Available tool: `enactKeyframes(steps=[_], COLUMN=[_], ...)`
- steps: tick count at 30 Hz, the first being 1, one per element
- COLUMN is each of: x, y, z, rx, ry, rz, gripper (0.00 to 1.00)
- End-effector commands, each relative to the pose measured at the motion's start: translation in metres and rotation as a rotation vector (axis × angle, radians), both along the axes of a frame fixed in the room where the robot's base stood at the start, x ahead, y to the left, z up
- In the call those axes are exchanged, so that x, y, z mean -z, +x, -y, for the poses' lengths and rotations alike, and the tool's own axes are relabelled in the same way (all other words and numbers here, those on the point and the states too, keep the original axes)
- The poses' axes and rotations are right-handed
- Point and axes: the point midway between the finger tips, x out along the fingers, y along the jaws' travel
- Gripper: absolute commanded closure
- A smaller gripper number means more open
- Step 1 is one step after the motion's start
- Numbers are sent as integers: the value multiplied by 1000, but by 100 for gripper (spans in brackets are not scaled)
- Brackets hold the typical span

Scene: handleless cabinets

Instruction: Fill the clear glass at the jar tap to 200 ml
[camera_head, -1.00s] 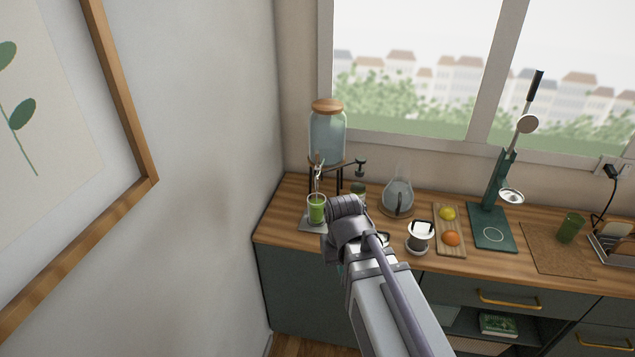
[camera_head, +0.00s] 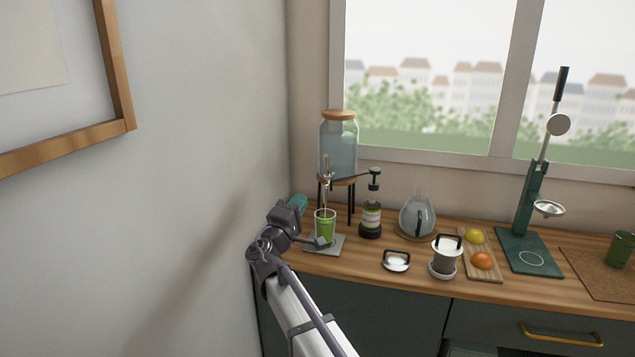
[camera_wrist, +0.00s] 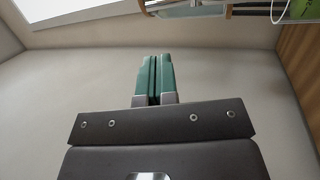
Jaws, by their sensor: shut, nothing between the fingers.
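The glass jar (camera_head: 338,148) with a wooden lid stands on a dark-legged stand at the counter's left end. Its tap (camera_head: 327,184) points down above a clear glass (camera_head: 325,226) that looks green up to near its rim. The glass stands upright on a grey plate (camera_head: 333,244); I cannot read any level mark. My gripper (camera_head: 299,202) is left of the glass, near the wall, its teal fingers pointing away towards the back. In the wrist view the fingers (camera_wrist: 154,76) are shut together with nothing between them. Part of a green object, perhaps the glass, shows at that view's top right.
A green press (camera_head: 531,240) stands further right. The wall is close on my gripper's left.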

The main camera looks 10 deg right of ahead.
Motion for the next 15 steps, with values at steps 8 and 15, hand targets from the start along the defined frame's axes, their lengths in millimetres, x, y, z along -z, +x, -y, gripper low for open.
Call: enactKeyframes(steps=[8,15], x=[-19,-37], y=[33,73], z=[24,53], rx=[4,5], ry=[0,2], rz=[-1,-1], gripper=[100,100])
